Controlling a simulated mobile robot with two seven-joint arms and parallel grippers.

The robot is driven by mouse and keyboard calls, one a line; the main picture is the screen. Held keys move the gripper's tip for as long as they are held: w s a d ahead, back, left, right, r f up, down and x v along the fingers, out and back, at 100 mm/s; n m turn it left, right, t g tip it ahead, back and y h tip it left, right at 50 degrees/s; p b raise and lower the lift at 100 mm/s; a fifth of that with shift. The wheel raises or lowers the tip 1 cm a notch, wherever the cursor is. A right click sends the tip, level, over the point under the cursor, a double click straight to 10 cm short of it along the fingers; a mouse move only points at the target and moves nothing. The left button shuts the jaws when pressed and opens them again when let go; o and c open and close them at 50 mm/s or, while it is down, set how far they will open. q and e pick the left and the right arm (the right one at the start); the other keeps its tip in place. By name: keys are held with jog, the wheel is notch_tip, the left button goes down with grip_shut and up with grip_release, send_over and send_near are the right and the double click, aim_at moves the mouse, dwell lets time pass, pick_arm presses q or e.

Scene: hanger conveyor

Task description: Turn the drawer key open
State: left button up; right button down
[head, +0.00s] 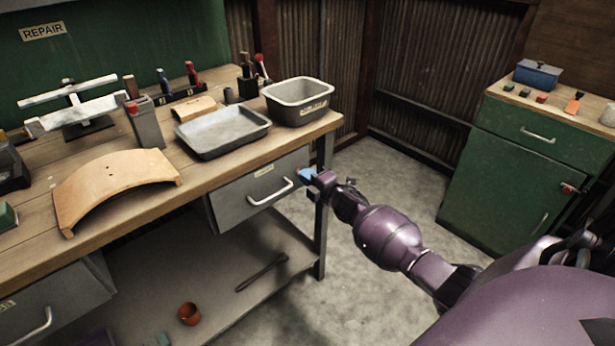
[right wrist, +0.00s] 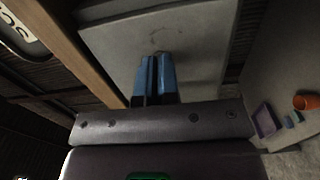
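The grey drawer (head: 255,194) hangs under the right end of the workbench, closed, with a light bar handle (head: 271,191) and a small label. My right gripper (head: 307,175) is at the right end of its front, blue fingertips pointing at it. In the right wrist view, the fingers (right wrist: 155,74) lie close side by side with a thin dark line between them, before a plain grey panel (right wrist: 185,38). I cannot make out a drawer key in either view; any key at the fingertips is hidden. My left gripper is not in view.
The workbench (head: 30,185) carries a grey tray (head: 222,131), a grey bin (head: 298,101) and a curved wooden piece (head: 115,186). A bench leg (head: 321,235) stands close to my right gripper. A green cabinet (head: 500,185) stands at right. Concrete floor between is clear.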

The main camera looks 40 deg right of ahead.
jog(key=c, duration=1.4)
grip_release()
jog(key=shift+o, duration=0.2)
jog(key=s+p, duration=0.1)
jog(key=s, duration=0.9)
jog(key=shift+s+d+p, duration=0.35)
jog(key=shift+s+d, duration=0.05)
jog(key=shift+d, duration=0.05)
